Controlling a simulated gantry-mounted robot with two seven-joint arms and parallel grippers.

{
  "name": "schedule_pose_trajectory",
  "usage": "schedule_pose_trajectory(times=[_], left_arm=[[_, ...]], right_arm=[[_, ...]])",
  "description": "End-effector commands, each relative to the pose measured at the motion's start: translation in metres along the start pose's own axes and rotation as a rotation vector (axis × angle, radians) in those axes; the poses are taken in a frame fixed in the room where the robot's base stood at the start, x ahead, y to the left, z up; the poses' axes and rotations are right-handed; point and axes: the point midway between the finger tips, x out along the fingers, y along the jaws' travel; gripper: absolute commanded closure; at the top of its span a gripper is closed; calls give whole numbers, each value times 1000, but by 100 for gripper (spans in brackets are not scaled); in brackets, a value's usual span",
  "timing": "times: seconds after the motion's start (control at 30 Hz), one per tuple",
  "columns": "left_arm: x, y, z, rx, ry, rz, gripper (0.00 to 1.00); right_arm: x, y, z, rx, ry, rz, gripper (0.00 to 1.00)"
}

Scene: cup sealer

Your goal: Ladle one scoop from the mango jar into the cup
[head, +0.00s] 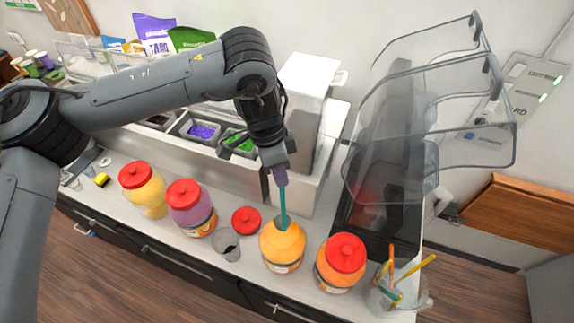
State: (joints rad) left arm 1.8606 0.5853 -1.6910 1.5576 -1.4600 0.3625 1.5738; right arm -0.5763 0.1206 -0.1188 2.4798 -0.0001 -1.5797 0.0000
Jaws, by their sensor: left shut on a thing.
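The open mango jar (282,248) holds orange contents and stands on the counter without a lid. A red lid (246,220) lies on the counter to its left. The cup (226,245), small and clear with something dark in it, stands just left of the jar. My left gripper (277,165) is above the jar, shut on the upper end of the ladle (282,205). The ladle's teal handle is near upright and runs down into the jar's mouth. My right gripper is not in view.
A purple jar (191,208) and a yellow jar (142,190) with red lids stand to the left. A red-lidded orange jar (341,263) stands close on the right, beside a clear container of utensils (397,288). Topping bins (202,131) and a clear-shelved rack (430,120) stand behind.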

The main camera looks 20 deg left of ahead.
Motion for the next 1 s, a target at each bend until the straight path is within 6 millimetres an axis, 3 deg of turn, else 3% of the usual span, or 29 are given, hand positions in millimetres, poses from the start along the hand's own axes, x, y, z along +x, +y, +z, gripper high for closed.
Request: schedule_pose_trajectory(times=[0.2, 0.37, 0.4, 0.53, 1.0], left_arm=[[29, -2, 6, 0, -2, 6, 100], [64, -8, 11, 1, 0, -1, 100], [54, -7, 9, 1, 2, -1, 100], [55, -6, 9, 0, 0, 0, 100], [86, -10, 14, -1, 0, 1, 100]], right_arm=[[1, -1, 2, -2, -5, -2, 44], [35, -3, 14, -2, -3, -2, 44], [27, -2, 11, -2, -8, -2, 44], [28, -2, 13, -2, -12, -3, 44], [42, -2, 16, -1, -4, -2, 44]])
